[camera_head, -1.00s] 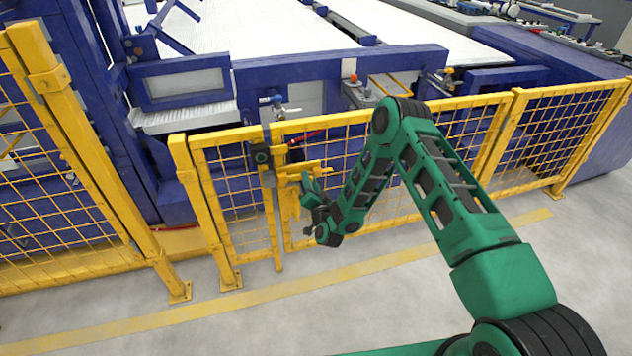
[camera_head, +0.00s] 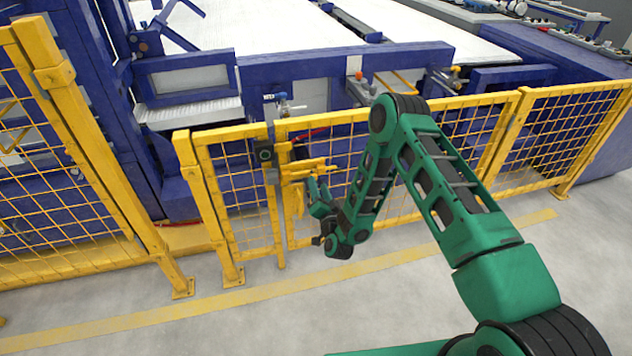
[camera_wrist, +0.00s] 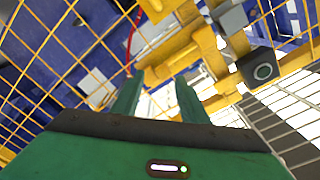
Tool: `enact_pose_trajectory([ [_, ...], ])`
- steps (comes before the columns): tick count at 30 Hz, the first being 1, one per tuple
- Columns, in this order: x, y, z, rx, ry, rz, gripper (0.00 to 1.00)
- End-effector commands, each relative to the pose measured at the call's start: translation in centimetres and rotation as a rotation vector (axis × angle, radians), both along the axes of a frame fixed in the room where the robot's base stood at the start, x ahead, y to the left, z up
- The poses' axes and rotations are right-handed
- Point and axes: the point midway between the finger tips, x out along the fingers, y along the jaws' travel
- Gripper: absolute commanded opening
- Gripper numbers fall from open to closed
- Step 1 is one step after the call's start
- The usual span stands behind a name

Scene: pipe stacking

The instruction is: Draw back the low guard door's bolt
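The low guard door (camera_head: 350,145) is a yellow mesh panel in the fence, and it looks closed against the post on its left. Its yellow bolt (camera_head: 308,168) lies across the door's left edge, beside a dark latch box (camera_head: 265,155). In the wrist view the yellow bolt parts (camera_wrist: 172,55) are just beyond the fingertips, with the dark box (camera_wrist: 262,68) to the right. My gripper (camera_head: 314,184) is just in front of and below the bolt. In the wrist view its two green fingers (camera_wrist: 158,92) are apart with nothing clearly between them. Contact with the bolt cannot be told.
A taller yellow mesh fence (camera_head: 85,160) stands at the left. Behind the door is a blue machine (camera_head: 345,65) with a white bed. The grey floor (camera_head: 290,325) in front, with a yellow line, is clear.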

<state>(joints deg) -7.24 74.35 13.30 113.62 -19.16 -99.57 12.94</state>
Motion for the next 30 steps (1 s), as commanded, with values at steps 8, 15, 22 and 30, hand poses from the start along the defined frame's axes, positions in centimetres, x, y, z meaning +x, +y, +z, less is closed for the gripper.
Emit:
enact_pose_trajectory([
  [8,-4.2,-0.6,-0.1,-0.003,0.001,0.0,0.4],
  [15,-5.2,-0.8,-0.1,-0.002,0.0,-0.001,0.4],
  [22,-5.2,-0.8,-0.1,-0.002,0.0,-0.001,0.4],
  [30,-4.8,-0.9,0.3,-0.011,0.004,0.006,0.4],
])
